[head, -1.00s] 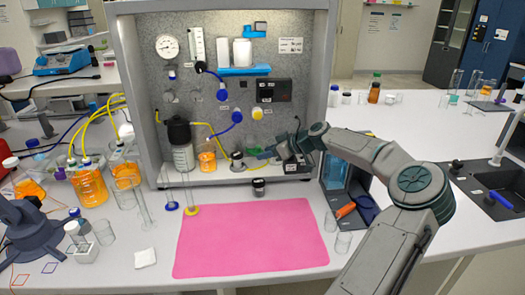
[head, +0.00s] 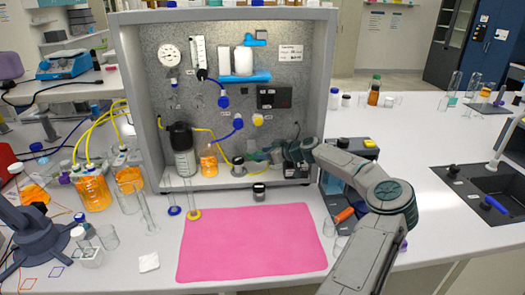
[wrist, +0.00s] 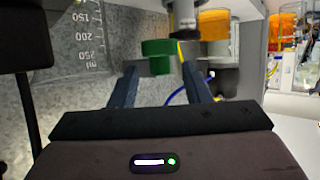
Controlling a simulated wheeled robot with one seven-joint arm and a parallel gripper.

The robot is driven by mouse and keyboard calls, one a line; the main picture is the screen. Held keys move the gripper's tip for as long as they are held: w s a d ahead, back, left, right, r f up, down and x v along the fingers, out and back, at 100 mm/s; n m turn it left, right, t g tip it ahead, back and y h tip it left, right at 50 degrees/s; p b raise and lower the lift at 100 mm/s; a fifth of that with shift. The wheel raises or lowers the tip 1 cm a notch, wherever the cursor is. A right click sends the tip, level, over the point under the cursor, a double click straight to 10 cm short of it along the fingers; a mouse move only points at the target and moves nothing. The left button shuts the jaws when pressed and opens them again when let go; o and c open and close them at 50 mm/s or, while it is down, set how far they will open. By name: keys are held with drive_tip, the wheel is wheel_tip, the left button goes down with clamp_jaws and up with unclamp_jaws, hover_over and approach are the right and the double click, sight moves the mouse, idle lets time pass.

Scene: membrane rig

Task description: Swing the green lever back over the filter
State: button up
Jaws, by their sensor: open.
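The green lever (wrist: 157,57) shows in the wrist view as a dark green round end, just beyond and between my gripper's fingers. My gripper (wrist: 160,76) is open, with nothing held between its fingers. In the head view, my gripper (head: 266,155) is inside the rig's bay at its lower right, and the lever is small and mostly hidden there. A small dark-topped cylinder (head: 238,168), which may be the filter holder, stands on the bay floor left of my gripper. I cannot make out the filter itself.
A dark-capped bottle (head: 183,150) and an orange-filled beaker (head: 208,163) stand left in the bay. A dark box (head: 295,168) is close below my wrist. Yellow and blue tubes run across the back panel. A pink mat (head: 250,245) lies clear in front.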

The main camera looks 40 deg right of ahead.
drive_tip(key=shift+w+a+f, duration=0.1)
drive_tip(key=shift+w+f, duration=0.05)
drive_tip(key=shift+w, duration=0.15)
clamp_jaws()
